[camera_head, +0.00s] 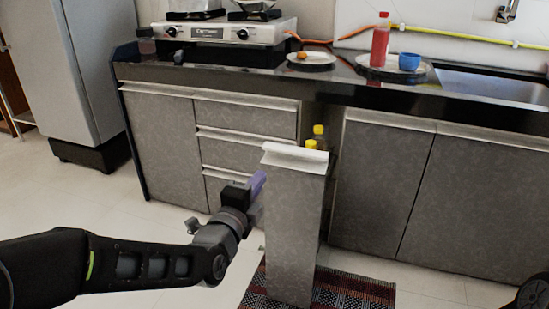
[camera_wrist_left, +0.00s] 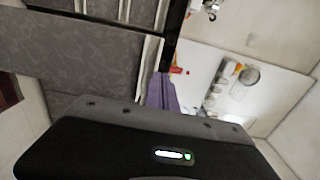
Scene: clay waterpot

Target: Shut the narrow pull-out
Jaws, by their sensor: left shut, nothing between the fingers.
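The narrow pull-out (camera_head: 292,225) stands out from the counter in the middle of the head view. It has a tall grey front and a white handle lip along its top. Yellow-capped bottles (camera_head: 315,138) show behind its front. My left gripper (camera_head: 258,184) is shut and empty, just left of the pull-out's front below the lip; I cannot tell whether it touches. Its purple fingers (camera_wrist_left: 162,93) also show together in the left wrist view, near grey cabinet panels. My right gripper is not in view.
Closed drawers (camera_head: 245,118) and a cabinet door (camera_head: 163,145) lie left of the pull-out, with more doors (camera_head: 378,180) at right. The dark counter bears a stove (camera_head: 215,32), plates and a red bottle (camera_head: 380,42). A patterned rug (camera_head: 350,292) lies below.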

